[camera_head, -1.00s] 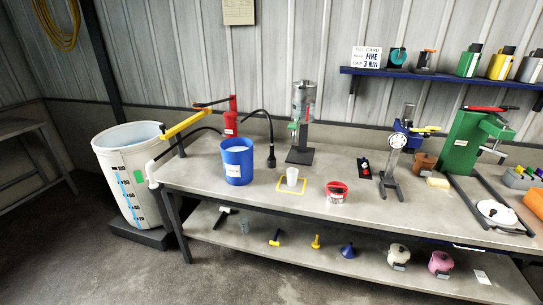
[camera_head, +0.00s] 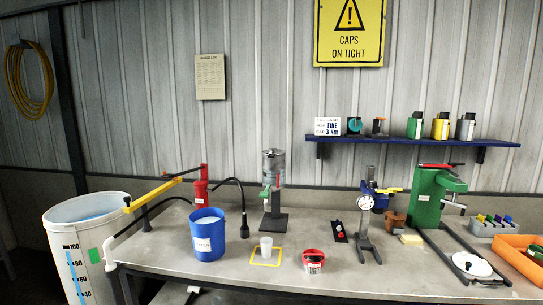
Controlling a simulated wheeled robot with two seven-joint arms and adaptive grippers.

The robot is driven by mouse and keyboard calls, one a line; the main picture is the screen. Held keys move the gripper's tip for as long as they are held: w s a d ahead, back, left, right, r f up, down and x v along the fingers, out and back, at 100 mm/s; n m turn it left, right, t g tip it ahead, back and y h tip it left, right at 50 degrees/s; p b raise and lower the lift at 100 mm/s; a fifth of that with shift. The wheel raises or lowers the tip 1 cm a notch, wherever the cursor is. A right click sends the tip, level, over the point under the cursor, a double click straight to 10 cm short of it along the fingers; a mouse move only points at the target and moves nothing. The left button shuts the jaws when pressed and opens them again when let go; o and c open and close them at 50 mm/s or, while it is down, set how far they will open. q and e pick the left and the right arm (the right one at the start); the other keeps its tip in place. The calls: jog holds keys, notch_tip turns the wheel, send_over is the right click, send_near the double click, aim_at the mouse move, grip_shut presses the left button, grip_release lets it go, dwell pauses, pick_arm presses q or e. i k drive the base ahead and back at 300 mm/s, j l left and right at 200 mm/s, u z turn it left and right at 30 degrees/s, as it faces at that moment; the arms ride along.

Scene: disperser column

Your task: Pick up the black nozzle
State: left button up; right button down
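The black nozzle (camera_head: 244,226) is at the lower end of a curved black hose (camera_head: 239,186) on the bench, just right of the blue bucket (camera_head: 207,234). It looks upright, and I cannot tell whether its tip rests on the bench top or hangs just above it. The hose arches toward the red pump-like device (camera_head: 201,187) behind the bucket. Neither of my grippers shows in the view.
A yellow arm (camera_head: 152,194) reaches over the bench's left end beside a large white tub (camera_head: 88,245). A red-rimmed jar (camera_head: 313,261) stands farther right.

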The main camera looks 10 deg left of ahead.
aim_at(244, 226)
jog(key=i+l+u, duration=0.65)
jog(key=i+l, duration=0.4)
